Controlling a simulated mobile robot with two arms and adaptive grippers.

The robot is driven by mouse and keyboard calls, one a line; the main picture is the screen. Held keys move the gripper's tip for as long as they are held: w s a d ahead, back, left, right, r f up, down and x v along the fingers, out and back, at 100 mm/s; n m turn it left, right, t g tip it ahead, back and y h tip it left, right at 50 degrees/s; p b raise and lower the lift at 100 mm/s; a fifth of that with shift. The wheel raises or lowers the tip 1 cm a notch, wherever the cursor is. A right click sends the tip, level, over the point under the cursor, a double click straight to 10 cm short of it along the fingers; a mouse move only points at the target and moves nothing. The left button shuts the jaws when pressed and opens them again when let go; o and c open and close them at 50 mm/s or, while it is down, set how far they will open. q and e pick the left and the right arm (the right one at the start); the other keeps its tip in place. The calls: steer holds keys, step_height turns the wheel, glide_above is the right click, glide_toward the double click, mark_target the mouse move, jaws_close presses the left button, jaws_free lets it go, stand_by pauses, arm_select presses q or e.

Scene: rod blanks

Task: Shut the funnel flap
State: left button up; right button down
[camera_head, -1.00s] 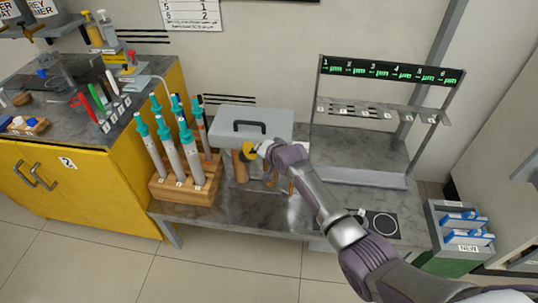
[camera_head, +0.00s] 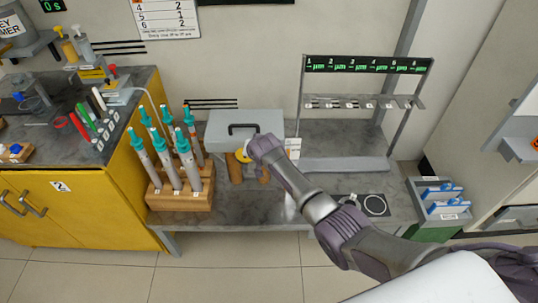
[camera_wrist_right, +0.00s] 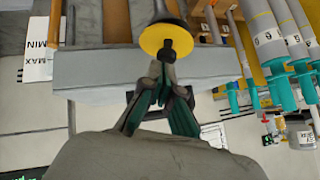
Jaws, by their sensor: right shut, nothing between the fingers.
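A round yellow disc (camera_head: 242,157) with a dark centre piece shows at the front of a grey box on the bench. It also shows in the right wrist view (camera_wrist_right: 152,40), face on, with a dark flared part behind it; I take it for the funnel flap, but cannot tell how far it stands open. My right gripper (camera_head: 255,148) is shut and empty, its fingertips (camera_wrist_right: 167,62) right at the dark centre piece. Whether they touch it I cannot tell. The funnel is mostly hidden. My left gripper is not in view.
A wooden rack (camera_head: 180,203) of teal-tipped tubes stands to the left. The bench front is clear.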

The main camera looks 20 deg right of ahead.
steer(key=shift+w+a, duration=0.1)
steer(key=shift+a, duration=0.15)
steer(key=shift+a+f+h, duration=0.15)
steer(key=shift+h, duration=0.25)
steer(key=shift+w+a+b, duration=0.1)
steer(key=shift+a+b, duration=0.15)
steer(key=shift+b, duration=0.15)
steer(key=shift+w+a+f+g+b, duration=0.1)
steer(key=shift+a+f+g+b, duration=0.2)
steer(key=shift+a+b, duration=0.1)
steer(key=shift+a, duration=0.15)
steer(key=shift+w+a, duration=0.1)
